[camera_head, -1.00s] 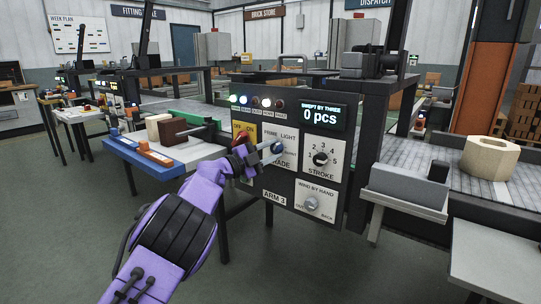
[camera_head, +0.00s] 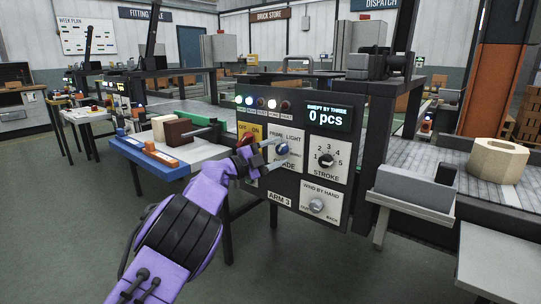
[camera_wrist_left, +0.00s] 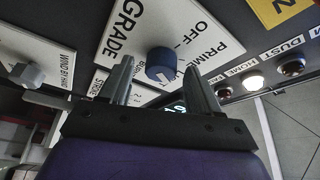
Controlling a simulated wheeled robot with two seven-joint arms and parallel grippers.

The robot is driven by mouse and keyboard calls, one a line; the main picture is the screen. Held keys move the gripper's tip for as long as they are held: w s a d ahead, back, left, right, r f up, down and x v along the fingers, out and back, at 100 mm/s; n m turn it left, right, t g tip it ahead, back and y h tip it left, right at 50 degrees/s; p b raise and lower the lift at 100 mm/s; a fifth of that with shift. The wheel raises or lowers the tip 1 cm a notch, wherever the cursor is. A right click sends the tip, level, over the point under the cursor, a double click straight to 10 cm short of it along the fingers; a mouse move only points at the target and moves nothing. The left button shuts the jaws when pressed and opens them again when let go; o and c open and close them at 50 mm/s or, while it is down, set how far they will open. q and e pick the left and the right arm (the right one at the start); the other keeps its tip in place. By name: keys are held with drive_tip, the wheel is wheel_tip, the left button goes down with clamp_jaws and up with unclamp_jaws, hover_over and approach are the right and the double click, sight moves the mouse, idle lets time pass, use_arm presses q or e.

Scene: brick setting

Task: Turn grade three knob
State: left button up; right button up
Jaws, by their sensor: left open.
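The grade knob is a blue round knob (camera_head: 282,149) on a white plate marked GRADE on the dark ARM 3 control panel (camera_head: 270,185). The plate carries the words OFF, PRIME and LIGHT. In the left wrist view the blue knob (camera_wrist_left: 161,64) shows just beyond and between my two grey fingertips. My left gripper (camera_head: 274,153) is open in front of the plate, with a finger on either side of the knob's line. I cannot tell whether the fingers touch the knob. My right gripper is not in view.
The STROKE dial (camera_head: 326,160) sits right of the grade plate. The WIND BY HAND knob (camera_head: 317,205) is below it. A red button (camera_head: 247,140) on the yellow OFF/ON plate is close to my gripper. The counter display (camera_head: 329,117) reads 0 pcs.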

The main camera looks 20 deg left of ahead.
use_arm(q)
drive_tip(key=b+v, duration=0.1)
drive_tip(key=v, duration=0.9)
drive_tip(key=shift+s, duration=0.15)
drive_tip(key=shift+a+f, duration=0.1)
